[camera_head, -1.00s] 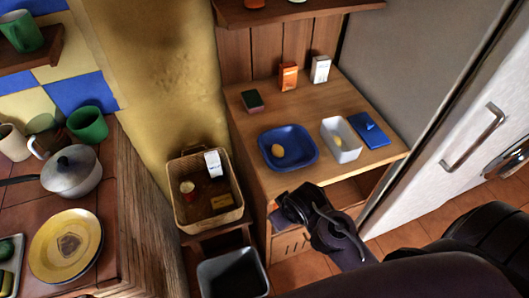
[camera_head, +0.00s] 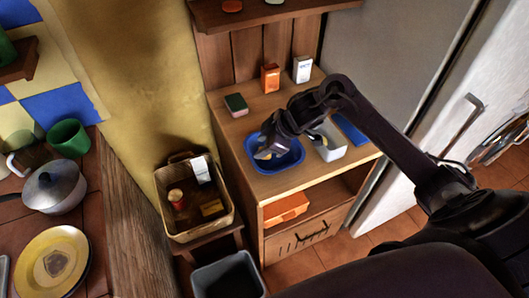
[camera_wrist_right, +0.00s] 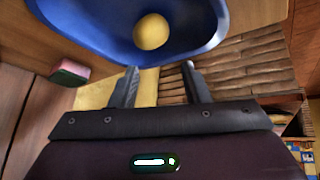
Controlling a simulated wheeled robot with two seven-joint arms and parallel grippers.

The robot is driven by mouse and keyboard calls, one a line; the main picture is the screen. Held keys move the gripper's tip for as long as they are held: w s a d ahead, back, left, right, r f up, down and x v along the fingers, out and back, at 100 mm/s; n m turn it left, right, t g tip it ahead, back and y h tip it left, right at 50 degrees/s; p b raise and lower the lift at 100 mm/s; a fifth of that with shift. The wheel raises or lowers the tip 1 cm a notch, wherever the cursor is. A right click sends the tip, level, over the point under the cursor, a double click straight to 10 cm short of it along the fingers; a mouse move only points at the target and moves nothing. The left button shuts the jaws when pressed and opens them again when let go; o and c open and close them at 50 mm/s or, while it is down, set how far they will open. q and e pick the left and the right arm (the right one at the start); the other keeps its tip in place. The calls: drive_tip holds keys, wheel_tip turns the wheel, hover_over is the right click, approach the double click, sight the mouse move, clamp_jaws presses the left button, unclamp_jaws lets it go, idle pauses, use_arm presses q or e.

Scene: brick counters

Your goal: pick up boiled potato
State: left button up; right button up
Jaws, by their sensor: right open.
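The boiled potato, a small yellow round thing (camera_wrist_right: 152,31), lies in a blue bowl (camera_wrist_right: 85,38) in the right wrist view. The blue bowl (camera_head: 289,161) also shows in the head view, on the wooden counter, where my arm hides most of the potato. My right gripper (camera_head: 268,152) is over the bowl. In the wrist view its two fingers (camera_wrist_right: 159,68) are apart with nothing between them, pointing toward the potato just beyond the tips. My left gripper is not in view.
A white container (camera_head: 331,150) and a blue flat item (camera_head: 349,129) stand right of the bowl. A sponge (camera_head: 236,104), an orange box (camera_head: 270,77) and a white box (camera_head: 303,69) sit behind. A basket (camera_head: 189,226) stands lower left, above a dark bin (camera_head: 230,278).

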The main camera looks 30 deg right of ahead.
drive_tip(key=shift+m+g, duration=0.3)
drive_tip(key=shift+g, duration=0.3)
drive_tip(key=d, duration=0.1)
drive_tip(key=d+r, duration=0.1)
drive_tip(key=s+d+r, duration=0.1)
drive_tip(key=d, duration=0.1)
drive_tip(key=shift+r, duration=0.2)
drive_tip(key=shift+s+d+f+p+x, duration=0.15)
drive_tip(key=shift+p+x, duration=0.1)
drive_tip(key=shift+x, duration=1.6)
drive_tip(key=shift+s+d+f+p+x, duration=0.15)
drive_tip(key=shift+p+x, duration=0.1)
drive_tip(key=shift+x, duration=1.6)
drive_tip(key=shift+a+r, duration=0.1)
drive_tip(key=shift+r, duration=0.05)
drive_tip(key=c, duration=0.6)
